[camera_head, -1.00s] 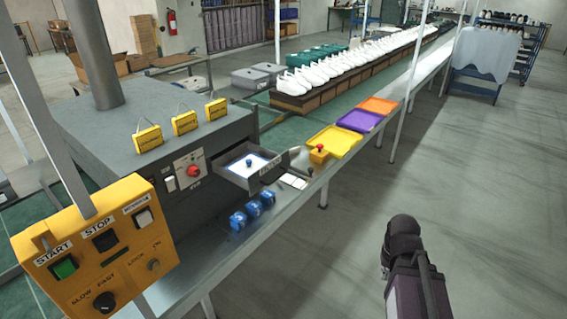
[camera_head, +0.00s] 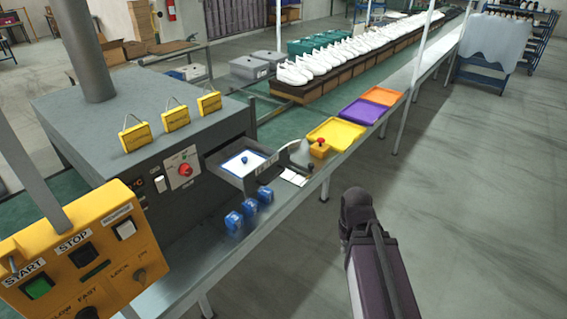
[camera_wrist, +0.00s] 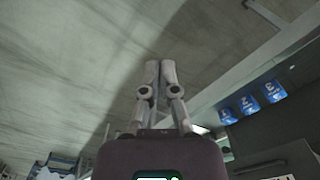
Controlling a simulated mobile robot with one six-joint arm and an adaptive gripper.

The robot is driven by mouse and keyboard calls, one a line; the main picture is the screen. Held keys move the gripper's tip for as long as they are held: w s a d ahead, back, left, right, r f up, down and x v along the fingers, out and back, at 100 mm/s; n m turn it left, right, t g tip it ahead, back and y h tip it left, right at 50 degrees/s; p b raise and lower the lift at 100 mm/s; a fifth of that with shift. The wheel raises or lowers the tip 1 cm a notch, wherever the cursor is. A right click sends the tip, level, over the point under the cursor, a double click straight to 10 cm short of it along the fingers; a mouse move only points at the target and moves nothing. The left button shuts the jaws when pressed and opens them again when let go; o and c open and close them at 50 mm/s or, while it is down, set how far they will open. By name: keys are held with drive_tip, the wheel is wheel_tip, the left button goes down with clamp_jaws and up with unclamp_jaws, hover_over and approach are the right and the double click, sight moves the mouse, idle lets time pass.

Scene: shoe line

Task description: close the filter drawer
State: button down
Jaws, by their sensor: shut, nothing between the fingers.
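The filter drawer (camera_head: 265,168) is a grey tray standing out from the right side of the grey machine (camera_head: 85,125). It is open and holds a white, blue-edged filter (camera_head: 240,163) with a blue knob. My gripper (camera_wrist: 160,64) shows in the wrist view with its two fingers together and nothing between them. Bare floor lies behind the fingertips there. In the head view my arm rises at the lower right, apart from the drawer, and I cannot make out the fingers. I cannot identify the drawer in the wrist view.
Several blue numbered blocks (camera_head: 249,210) stand on the metal bench below the drawer; they also show in the wrist view (camera_wrist: 249,105). A yellow box with a red button (camera_head: 319,149) and a yellow tray (camera_head: 337,133) are farther along.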

drive_tip(key=shift+a, duration=0.3)
drive_tip(key=w+a+f+m+t+y+b, duration=0.1)
drive_tip(key=w+a+f+t+y+b, duration=0.1)
drive_tip(key=w+a+y+b, duration=0.45)
drive_tip(key=w+a+f+m+t+y+b, duration=0.1)
drive_tip(key=w+a+f+t+y+b, duration=0.15)
drive_tip(key=w, duration=0.65)
drive_tip(key=w+d+r+m+t+y+b, duration=0.1)
drive_tip(key=w+r+m+t+y+b, duration=0.1)
drive_tip(key=w, duration=0.4)
drive_tip(key=w+d+r+m+t+y+b, duration=0.1)
drive_tip(key=w+r+m+t+y+b, duration=0.2)
drive_tip(key=w, duration=0.4)
drive_tip(key=r+t+b, duration=0.1)
drive_tip(key=b, duration=0.1)
drive_tip(key=shift+d+r+b, duration=0.15)
drive_tip(key=shift+d+b, duration=0.2)
drive_tip(key=shift+b, duration=0.05)
drive_tip(key=shift+w, duration=0.15)
